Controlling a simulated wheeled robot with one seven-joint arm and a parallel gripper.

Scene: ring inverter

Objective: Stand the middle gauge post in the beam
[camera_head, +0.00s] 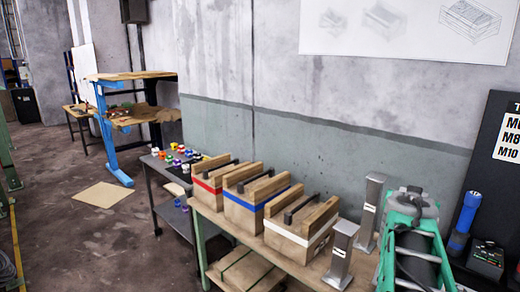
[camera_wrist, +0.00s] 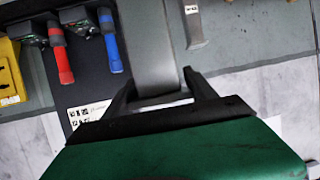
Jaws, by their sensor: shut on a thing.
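My gripper (camera_wrist: 158,84) has its two black fingers on either side of a plain grey gauge post (camera_wrist: 150,40), shut on it. The held post fills the middle of the wrist view and runs out of its top edge; its far end is out of view. In the head view, two silver posts stand at the right end of the bench, a rear one (camera_head: 370,212) and a front one (camera_head: 340,256). A smaller-looking post (camera_wrist: 194,24) shows in the wrist view, apart from the fingers. I cannot make out the beam for certain. My green arm hides part of the bench.
Three wooden boxes with red (camera_head: 208,184), blue (camera_head: 243,204) and white (camera_head: 290,232) bands stand on the bench. A blue torch (camera_wrist: 109,40), a red torch (camera_wrist: 60,50) and a yellow device (camera_wrist: 10,75) are beside the held post in the wrist view. The wall is close behind.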

